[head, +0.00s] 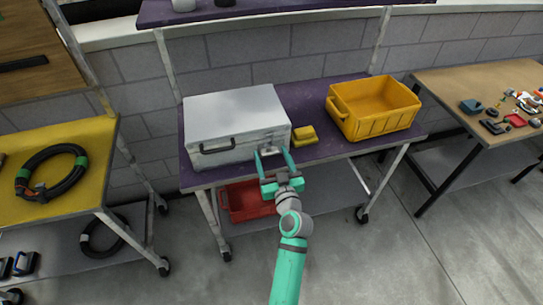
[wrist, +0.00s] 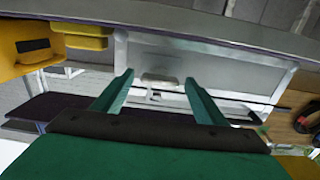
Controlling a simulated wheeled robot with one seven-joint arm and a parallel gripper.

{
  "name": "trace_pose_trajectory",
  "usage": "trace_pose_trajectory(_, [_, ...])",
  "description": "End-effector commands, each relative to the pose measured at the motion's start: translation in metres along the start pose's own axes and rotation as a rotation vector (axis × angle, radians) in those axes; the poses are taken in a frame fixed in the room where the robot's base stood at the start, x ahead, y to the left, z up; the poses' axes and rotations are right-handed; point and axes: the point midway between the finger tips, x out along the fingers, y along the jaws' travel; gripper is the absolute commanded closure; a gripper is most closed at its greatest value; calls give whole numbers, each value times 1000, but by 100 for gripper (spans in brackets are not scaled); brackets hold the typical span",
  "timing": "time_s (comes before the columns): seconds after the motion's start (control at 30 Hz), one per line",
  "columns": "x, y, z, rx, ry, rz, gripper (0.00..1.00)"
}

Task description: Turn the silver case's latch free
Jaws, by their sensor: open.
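The silver case (head: 236,112) lies shut on the purple-topped table, with a dark handle (head: 218,145) on its front face. In the wrist view the case's front (wrist: 215,65) fills the middle. A small pale latch (wrist: 160,78) sits on that face, between my fingertips in the picture. My gripper (head: 273,156) is open at the right part of the case's front, with its teal fingers pointing at the case. In the wrist view my gripper (wrist: 158,84) has a finger on each side of the latch. I cannot tell whether either finger touches it.
A small yellow box (head: 304,135) sits just right of the case, and a yellow crate (head: 374,108) stands further right. A red bin (head: 248,200) is on the shelf below. A yellow-topped cart (head: 90,140) with a coiled hose stands left. A wooden table (head: 460,85) with small parts stands right.

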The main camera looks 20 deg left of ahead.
Motion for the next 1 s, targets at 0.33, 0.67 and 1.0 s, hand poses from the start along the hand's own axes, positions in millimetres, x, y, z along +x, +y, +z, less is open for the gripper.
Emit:
trace_pose_trajectory(0.33, [3,0,0,1,-1,0,39])
trace_pose_trajectory(0.67, [2,0,0,4,0,0,76])
trace_pose_trajectory(1.0, [2,0,0,119,0,1,76])
